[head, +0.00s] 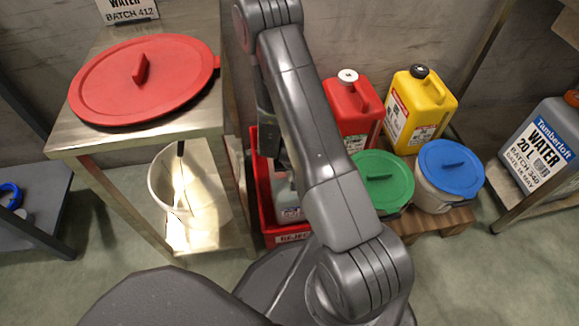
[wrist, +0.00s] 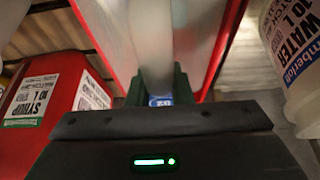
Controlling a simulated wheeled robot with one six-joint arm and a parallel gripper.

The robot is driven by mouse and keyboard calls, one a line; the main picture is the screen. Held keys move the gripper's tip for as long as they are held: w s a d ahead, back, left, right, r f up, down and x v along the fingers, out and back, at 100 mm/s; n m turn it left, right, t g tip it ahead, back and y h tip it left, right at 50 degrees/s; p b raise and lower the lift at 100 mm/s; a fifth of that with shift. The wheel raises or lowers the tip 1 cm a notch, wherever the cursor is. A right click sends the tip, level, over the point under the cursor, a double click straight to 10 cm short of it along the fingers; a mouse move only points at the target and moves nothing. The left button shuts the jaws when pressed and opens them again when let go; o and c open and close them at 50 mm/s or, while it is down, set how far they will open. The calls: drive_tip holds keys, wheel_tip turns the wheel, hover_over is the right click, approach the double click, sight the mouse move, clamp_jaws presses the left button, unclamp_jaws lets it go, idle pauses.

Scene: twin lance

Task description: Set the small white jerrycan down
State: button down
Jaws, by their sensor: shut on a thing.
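The small white jerrycan (head: 285,187) shows partly in the head view, pale with a label low on its side. It is inside the red crate (head: 282,239) marked as reject, mostly hidden behind my arm. In the wrist view its pale body (wrist: 152,40) lies between the crate's red walls (wrist: 226,45). My gripper (wrist: 160,88) is shut on the jerrycan at its top; a small blue patch shows between the dark fingers. Whether the jerrycan's base touches the crate floor is hidden.
A red jerrycan (head: 349,110) and a yellow one (head: 418,108) stand right of the crate, behind green-lidded (head: 383,180) and blue-lidded (head: 451,168) buckets.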

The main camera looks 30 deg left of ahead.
drive_tip(key=shift+f+b, duration=0.7)
drive_tip(key=shift+f, duration=0.75)
drive_tip(key=c, duration=1.3)
unclamp_jaws()
drive_tip(key=p+v, duration=0.5)
drive_tip(key=v, duration=0.7)
